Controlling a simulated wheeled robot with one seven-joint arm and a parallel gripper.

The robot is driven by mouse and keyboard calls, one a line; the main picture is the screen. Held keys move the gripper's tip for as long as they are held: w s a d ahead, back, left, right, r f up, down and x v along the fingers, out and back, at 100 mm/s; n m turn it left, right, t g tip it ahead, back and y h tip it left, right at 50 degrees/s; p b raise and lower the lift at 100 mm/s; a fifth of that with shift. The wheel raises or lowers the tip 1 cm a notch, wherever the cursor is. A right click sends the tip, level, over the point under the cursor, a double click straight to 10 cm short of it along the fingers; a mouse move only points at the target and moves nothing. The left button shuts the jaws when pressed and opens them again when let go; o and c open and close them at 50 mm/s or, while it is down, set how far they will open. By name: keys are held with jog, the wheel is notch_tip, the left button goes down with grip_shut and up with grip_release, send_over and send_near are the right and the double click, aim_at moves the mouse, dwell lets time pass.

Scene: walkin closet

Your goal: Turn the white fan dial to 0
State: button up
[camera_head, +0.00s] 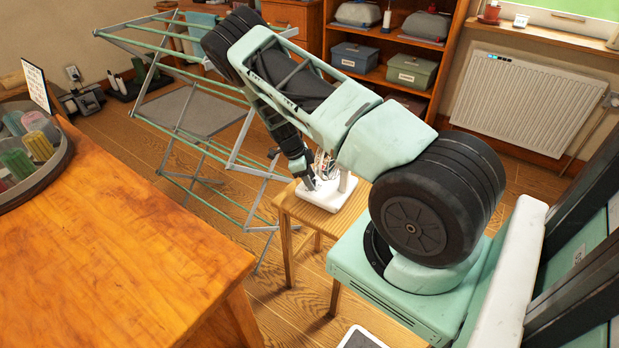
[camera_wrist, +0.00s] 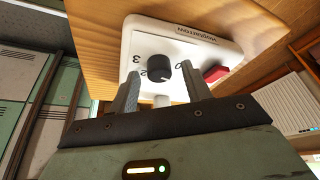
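The white fan base (camera_head: 328,195) sits on a small wooden stool (camera_head: 346,220), largely hidden behind my arm in the head view. The wrist view shows the white base (camera_wrist: 190,40) with a round black dial (camera_wrist: 159,68), printed numbers around it, and a red switch (camera_wrist: 215,74) to its right. My gripper (camera_wrist: 160,76) is open, with one grey finger to the left of the dial and one to the right. Gaps show between the fingers and the dial. I cannot tell which number the dial points to. In the head view my gripper (camera_head: 307,180) reaches down to the base.
A drying rack (camera_head: 205,150) stands left of the stool. An orange wooden table (camera_head: 110,235) with a round tray (camera_head: 60,165) fills the left front. A shelf with boxes (camera_head: 410,72) and a radiator (camera_head: 520,105) stand behind. Some wooden floor is clear between table and stool.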

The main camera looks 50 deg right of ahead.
jog(key=b+v, duration=0.1)
jog(key=v, duration=1.6)
jog(key=shift+r, duration=0.2)
jog(key=shift+w+a, duration=0.15)
jog(key=shift+w, duration=0.05)
